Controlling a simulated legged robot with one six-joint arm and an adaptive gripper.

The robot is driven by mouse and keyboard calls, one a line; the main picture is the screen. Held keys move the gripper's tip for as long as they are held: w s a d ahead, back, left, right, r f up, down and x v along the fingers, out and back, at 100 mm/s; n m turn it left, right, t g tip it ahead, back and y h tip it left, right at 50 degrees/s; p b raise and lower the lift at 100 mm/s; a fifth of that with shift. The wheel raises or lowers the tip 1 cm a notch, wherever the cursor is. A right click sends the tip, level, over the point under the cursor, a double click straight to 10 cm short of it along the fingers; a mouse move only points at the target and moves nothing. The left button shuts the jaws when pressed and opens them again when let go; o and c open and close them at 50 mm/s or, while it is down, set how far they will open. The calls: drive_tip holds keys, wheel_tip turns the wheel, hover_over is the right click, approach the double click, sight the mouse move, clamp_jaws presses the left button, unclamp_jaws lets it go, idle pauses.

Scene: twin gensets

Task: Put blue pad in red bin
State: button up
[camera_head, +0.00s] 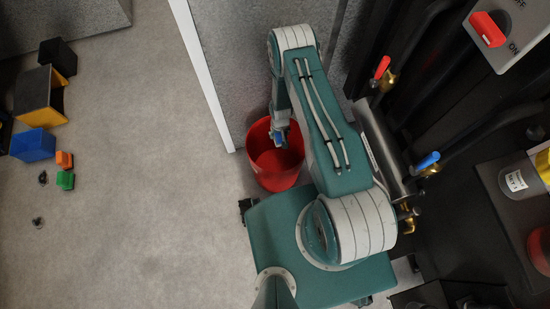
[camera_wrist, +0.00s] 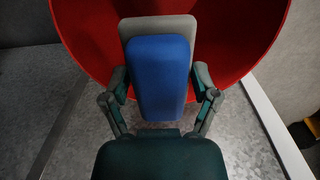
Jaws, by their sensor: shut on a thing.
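The blue pad (camera_wrist: 157,78) is held between the two fingers of my gripper (camera_wrist: 160,85), with a grey layer behind it. The red bin (camera_wrist: 85,30) fills the upper part of the wrist view behind the pad. In the head view the red bin (camera_head: 276,173) stands on the floor against the grey panel. My gripper (camera_head: 280,136) is over the bin's opening there, with the blue pad (camera_head: 279,139) showing as a small blue patch. The exact height of the pad against the rim is hard to tell.
Valves with a red handle (camera_head: 382,67) and a blue handle (camera_head: 427,160) stand on the machine at right. A blue box (camera_head: 33,146), a yellow and black box (camera_head: 38,97) and small coloured blocks lie at far left. The floor between is mostly clear.

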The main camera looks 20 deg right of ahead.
drive_tip(key=shift+d+f, duration=0.2)
drive_tip(key=shift+f, duration=2.75)
drive_tip(key=o, duration=0.9)
drive_tip(key=shift+d, duration=0.2)
drive_tip(key=shift+o, duration=0.2)
drive_tip(key=shift+a+r, duration=0.1)
wheel_tip(320, 180, up, 12)
drive_tip(key=shift+f, duration=0.15)
drive_tip(key=shift+w, duration=0.1)
